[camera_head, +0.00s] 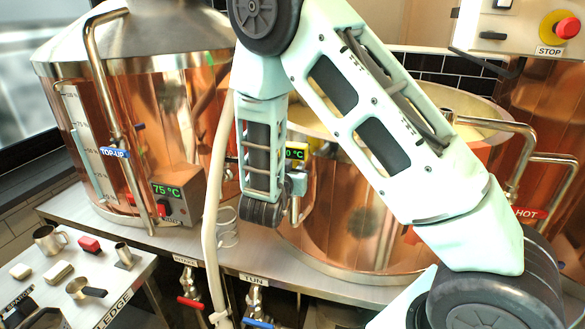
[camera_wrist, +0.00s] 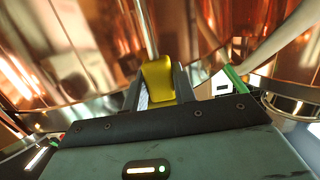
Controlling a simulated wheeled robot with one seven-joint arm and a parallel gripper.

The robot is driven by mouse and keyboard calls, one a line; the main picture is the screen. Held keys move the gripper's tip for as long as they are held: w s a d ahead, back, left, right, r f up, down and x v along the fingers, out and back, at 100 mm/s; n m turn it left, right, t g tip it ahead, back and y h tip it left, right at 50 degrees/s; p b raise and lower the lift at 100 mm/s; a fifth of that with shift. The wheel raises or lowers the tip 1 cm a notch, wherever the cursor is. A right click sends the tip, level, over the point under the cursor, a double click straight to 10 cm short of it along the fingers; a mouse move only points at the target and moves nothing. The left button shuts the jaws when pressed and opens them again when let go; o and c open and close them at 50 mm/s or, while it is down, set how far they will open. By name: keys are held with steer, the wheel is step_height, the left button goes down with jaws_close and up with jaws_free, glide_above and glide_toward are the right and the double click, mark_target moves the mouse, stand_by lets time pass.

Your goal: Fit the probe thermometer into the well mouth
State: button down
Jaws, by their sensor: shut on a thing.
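In the wrist view my gripper (camera_wrist: 159,92) is shut on the yellow body of the probe thermometer (camera_wrist: 158,78). A thin metal rod rises in the picture from just beyond the yellow body, in front of copper; I take it for the probe's stem. In the head view my arm hangs before the copper tun (camera_head: 350,215), and its links hide most of my gripper. A small yellow-edged display reading "0 °C" (camera_head: 295,153) shows beside my wrist; I cannot tell whether it belongs to the thermometer. I cannot make out the well mouth in either view.
A copper kettle (camera_head: 150,130) with a "75 °C" display (camera_head: 167,191) stands at left. Pipes, a hose (camera_head: 216,190) and valves with red (camera_head: 191,303) and blue handles crowd the front. A small side table (camera_head: 110,275) holds metal cups and blocks.

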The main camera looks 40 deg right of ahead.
steer(key=shift+f+b, duration=2)
steer(key=shift+f, duration=0.5)
steer(key=c, duration=1.1)
jaws_free()
steer(key=shift+o, duration=0.2)
steer(key=v, duration=0.5)
steer(key=shift+p, duration=0.3)
steer(key=shift+a, duration=0.1)
steer(key=b+v, duration=0.4)
steer(key=v, duration=1.3)
steer(key=shift+s, duration=0.15)
